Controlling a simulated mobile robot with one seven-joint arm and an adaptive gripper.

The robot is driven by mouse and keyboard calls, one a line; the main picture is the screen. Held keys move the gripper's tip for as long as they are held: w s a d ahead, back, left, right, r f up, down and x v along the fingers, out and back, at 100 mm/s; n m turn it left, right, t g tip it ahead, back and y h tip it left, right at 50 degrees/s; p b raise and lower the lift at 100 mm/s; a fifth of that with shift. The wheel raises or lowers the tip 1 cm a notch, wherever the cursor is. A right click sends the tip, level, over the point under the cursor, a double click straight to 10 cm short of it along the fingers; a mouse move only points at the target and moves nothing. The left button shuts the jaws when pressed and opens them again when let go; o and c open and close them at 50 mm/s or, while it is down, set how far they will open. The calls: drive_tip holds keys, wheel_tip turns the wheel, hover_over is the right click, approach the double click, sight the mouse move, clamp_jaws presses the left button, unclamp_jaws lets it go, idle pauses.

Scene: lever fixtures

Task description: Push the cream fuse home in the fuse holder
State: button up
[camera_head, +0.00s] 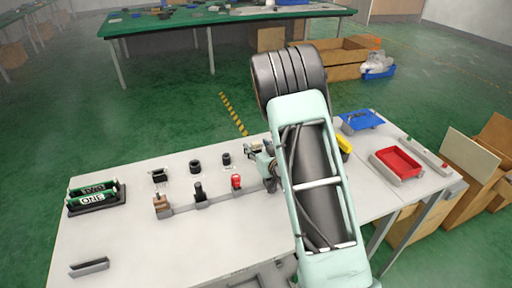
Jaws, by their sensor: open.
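My gripper (266,164) is at the middle of the white table, at the right end of the fixture row, and is open. My pale green arm hides part of it and the table behind. A small dark fixture with a pale part (252,148) is just behind and left of my gripper; it may be the fuse holder with the cream fuse, but it is too small to tell. I cannot tell how deep any fuse sits, or whether my gripper touches anything.
A brown block (161,204), a black knob (199,191) and a red knob (236,182) stand along a grey rail. Black cylinders (195,167) are behind. A red tray (397,162) and blue tray (360,121) lie right. The front left is mostly clear.

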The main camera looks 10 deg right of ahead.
drive_tip(key=shift+c, duration=0.4)
drive_tip(key=c, duration=1)
drive_tip(key=shift+o, duration=0.2)
